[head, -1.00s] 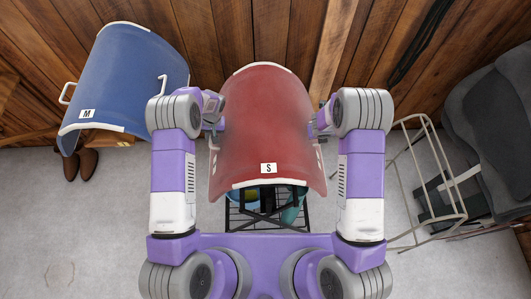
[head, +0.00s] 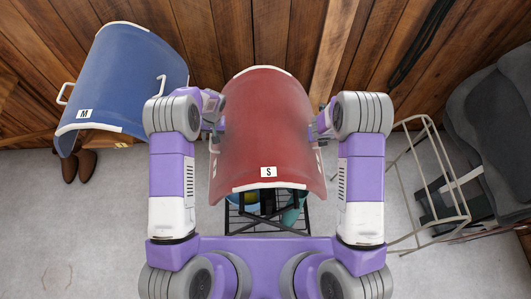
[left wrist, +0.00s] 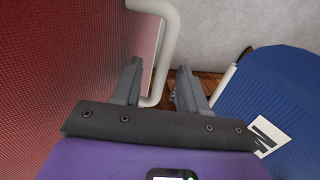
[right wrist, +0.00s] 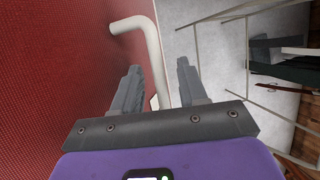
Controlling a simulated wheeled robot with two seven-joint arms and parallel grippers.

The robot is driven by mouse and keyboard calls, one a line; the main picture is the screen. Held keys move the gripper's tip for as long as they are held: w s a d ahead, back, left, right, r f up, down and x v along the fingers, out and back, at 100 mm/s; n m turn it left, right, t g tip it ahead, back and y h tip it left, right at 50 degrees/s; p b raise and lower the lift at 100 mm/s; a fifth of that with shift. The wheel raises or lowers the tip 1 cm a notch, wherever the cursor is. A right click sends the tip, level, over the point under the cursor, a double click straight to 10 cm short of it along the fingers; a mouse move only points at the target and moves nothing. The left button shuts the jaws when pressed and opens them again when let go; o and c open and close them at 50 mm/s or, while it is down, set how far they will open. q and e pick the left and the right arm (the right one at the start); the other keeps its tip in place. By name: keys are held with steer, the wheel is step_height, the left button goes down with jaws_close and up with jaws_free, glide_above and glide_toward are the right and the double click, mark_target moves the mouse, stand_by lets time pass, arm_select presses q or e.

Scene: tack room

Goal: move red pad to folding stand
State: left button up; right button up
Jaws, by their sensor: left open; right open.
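The red pad (head: 268,125), a curved sheet with white edging and an "S" label, is in the middle of the head view. My left gripper (head: 218,127) is at its left side and my right gripper (head: 318,127) at its right side. In the left wrist view the open fingers (left wrist: 158,80) have the pad's white handle (left wrist: 168,45) between them in the picture. In the right wrist view the open fingers (right wrist: 158,82) likewise straddle the other handle (right wrist: 152,45). Neither grips it. A cream tubular frame (head: 463,190), seemingly the folding stand, stands at right.
A blue pad (head: 122,80) labelled "M" rests at the left, with brown boots (head: 78,165) below. A black wire rack (head: 240,222) holding items is under the red pad. Dark grey padded gear (head: 495,130) is at the right. A plank wall closes the back.

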arm_select(q)
steer(key=v, duration=1)
arm_select(e)
steer(key=v, duration=1.2)
steer(key=shift+r, duration=0.1)
